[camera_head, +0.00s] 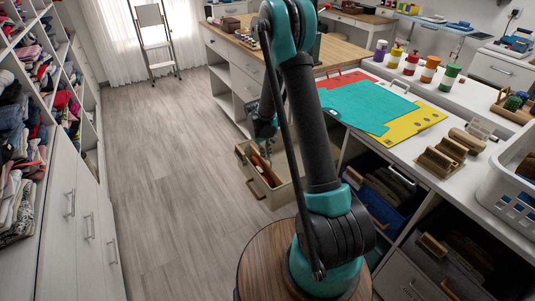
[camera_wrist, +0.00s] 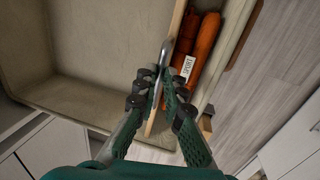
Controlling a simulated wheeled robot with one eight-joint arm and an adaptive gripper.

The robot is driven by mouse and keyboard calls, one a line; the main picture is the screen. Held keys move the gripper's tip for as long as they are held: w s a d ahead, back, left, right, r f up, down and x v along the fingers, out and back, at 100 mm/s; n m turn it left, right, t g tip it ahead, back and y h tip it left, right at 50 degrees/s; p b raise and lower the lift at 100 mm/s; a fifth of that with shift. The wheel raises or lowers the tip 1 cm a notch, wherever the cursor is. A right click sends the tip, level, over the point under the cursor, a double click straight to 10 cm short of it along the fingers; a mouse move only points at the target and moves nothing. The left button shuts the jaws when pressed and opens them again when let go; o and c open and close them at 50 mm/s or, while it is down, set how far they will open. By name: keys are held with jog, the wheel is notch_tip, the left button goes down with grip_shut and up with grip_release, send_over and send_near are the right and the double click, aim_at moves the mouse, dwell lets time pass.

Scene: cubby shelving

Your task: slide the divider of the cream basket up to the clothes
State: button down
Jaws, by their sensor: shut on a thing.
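The cream basket (camera_wrist: 75,97) fills the upper part of the wrist view. It also shows in the head view (camera_head: 284,195), partly behind my arm. Its divider (camera_wrist: 178,18) is a thin light wooden panel with a grey metal loop handle (camera_wrist: 160,62). The rolled orange clothes (camera_wrist: 208,38), with a white label, lie in the narrow part right of the divider. They are close beside it; I cannot tell whether they touch. The wide part on the left is empty. My gripper (camera_wrist: 158,88) is shut on the divider; its fingers hide part of the panel.
The basket stands out in front of the cubby unit, with open wooden floor (camera_head: 165,170) to its left. Cubbies with a blue bin (camera_head: 378,198) lie right of my arm. Coloured sheets (camera_head: 365,104) lie on the white counter above. Clothes shelves line the far left.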

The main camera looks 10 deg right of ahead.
jog(key=c, duration=1.6)
grip_release()
notch_tip(320, 180, up, 12)
jog(key=a, duration=0.2)
jog(key=shift+s, duration=0.4)
jog(key=shift+s, duration=0.1)
jog(key=s+d+r+m+t+y, duration=0.1)
jog(key=s+d+r, duration=0.2)
jog(key=s, duration=0.4)
jog(key=s+d+r+m, duration=0.1)
jog(key=s+d+r, duration=0.15)
jog(key=s, duration=0.35)
jog(key=s+d+f+m+t+y, duration=0.1)
jog(key=s+d+m+t, duration=0.1)
jog(key=s, duration=1.3)
jog(key=shift+s+d+f, duration=0.15)
jog(key=shift+s, duration=0.05)
